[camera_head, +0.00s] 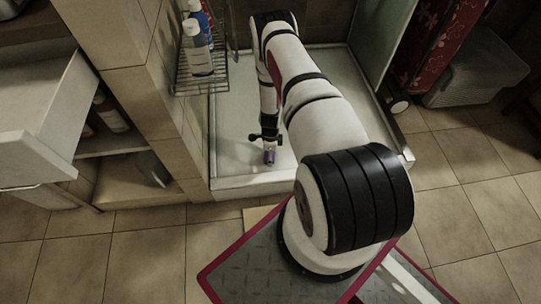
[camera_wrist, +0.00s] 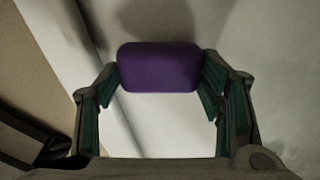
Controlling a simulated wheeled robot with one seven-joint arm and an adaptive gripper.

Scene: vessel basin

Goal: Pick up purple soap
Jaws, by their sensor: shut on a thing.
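The purple soap (camera_wrist: 158,67) is a rounded block that sits between the two fingers of my gripper (camera_wrist: 160,88) in the wrist view. Both fingertips touch its sides, so my gripper is shut on it. In the camera_head view the soap (camera_head: 269,157) shows small and purple just below my gripper (camera_head: 267,148), over the white shower basin (camera_head: 232,150) near its front edge. I cannot tell whether the soap touches the basin floor.
A wire rack (camera_head: 203,80) with bottles (camera_head: 198,52) hangs on the tiled wall left of the basin. A raised rim (camera_head: 250,181) edges the basin in front. An open drawer (camera_head: 50,125) stands at far left. A grey basket (camera_head: 476,75) is at right.

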